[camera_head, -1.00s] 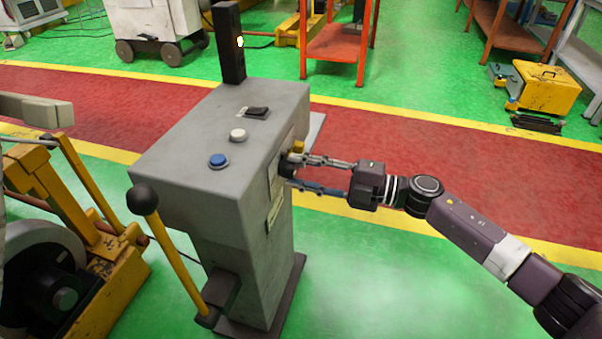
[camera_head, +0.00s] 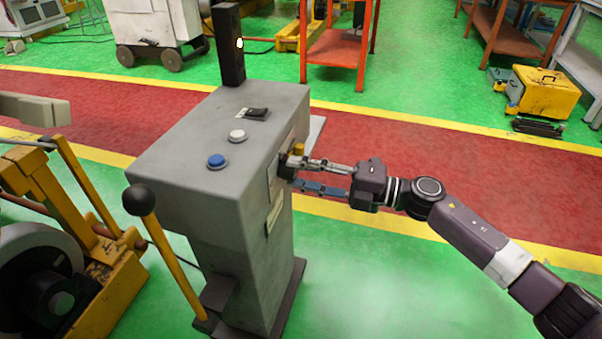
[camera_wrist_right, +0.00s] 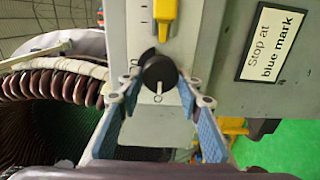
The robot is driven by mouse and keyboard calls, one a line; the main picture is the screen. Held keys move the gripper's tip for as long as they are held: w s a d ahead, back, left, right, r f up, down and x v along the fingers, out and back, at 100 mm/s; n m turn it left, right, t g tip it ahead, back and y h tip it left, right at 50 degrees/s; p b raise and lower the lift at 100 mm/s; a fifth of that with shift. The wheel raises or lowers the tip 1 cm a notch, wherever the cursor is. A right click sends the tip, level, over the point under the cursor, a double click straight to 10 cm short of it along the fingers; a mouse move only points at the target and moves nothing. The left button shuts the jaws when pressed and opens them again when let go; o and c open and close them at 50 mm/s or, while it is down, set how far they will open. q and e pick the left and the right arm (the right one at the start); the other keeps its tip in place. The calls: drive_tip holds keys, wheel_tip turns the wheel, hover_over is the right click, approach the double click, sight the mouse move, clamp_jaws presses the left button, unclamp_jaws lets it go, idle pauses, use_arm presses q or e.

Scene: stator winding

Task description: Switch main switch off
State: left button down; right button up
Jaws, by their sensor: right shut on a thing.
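The main switch is a black rotary knob (camera_wrist_right: 159,72) on a light grey plate, seen close up in the right wrist view. A small round mark shows just below it. In the head view the knob sits on the right side of the grey control cabinet (camera_head: 190,130), mostly hidden by the fingertips. My right gripper (camera_head: 291,169) reaches in from the right and is shut on the knob. In the right wrist view its fingers (camera_wrist_right: 158,84) lie on either side of the knob. My left gripper is not in view.
A yellow part (camera_wrist_right: 165,14) sits just above the knob. A label (camera_wrist_right: 272,42) reads "Stop at blue mark". A black-knobbed lever (camera_head: 139,199) stands at the front.

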drive_tip(key=o, duration=1.2)
drive_tip(key=shift+c, duration=0.2)
drive_tip(key=v, duration=1.2)
drive_tip(key=shift+a, duration=0.1)
